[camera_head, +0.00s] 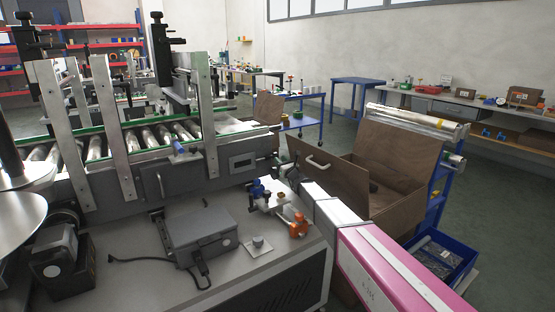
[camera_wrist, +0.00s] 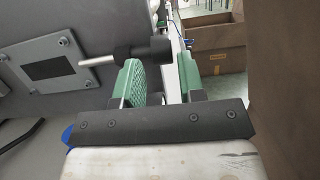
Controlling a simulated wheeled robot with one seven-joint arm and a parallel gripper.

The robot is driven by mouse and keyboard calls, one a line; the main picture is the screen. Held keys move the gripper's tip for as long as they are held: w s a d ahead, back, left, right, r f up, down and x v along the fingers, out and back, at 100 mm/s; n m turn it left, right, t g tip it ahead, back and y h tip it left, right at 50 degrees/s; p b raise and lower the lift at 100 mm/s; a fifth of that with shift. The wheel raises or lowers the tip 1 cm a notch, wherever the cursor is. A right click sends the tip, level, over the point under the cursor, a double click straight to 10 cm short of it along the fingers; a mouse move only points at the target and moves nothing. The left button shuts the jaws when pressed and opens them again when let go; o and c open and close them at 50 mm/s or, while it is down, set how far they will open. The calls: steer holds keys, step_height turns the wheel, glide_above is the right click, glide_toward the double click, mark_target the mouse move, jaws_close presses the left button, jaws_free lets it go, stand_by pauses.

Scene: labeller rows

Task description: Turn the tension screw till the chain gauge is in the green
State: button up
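The tension screw is a thin metal rod with a black knob (camera_wrist: 158,48), sticking out from the grey machine side in the wrist view. A light plate with a small dark window, which looks like the chain gauge (camera_wrist: 50,68), sits beside the rod. It also shows on the machine's end in the head view (camera_head: 242,162); its reading and any green zone are too small to tell. My gripper (camera_wrist: 158,65) is open, its green-padded fingers apart, with the knob at the fingertips. I cannot tell whether a pad touches it. The knob is not clear in the head view.
Orange and blue fittings (camera_head: 297,222) and a grey box (camera_head: 198,236) lie on the bench below. The roller conveyor (camera_head: 150,137) runs left.

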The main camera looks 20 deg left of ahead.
mark_target(277, 155)
steer(key=v, duration=0.7)
steer(key=w+a+r+h, duration=0.1)
steer(key=w+a, duration=0.1)
steer(key=w+a+r+g, duration=0.1)
steer(key=w+a, duration=0.1)
steer(key=a, duration=0.1)
steer(key=w+a+r+h, duration=0.1)
steer(key=w+a, duration=0.2)
steer(key=shift+r+g+h, duration=0.15)
steer(key=shift+g+h, duration=0.15)
steer(key=shift+g, duration=0.1)
stand_by(0.5)
steer(key=c, duration=0.6)
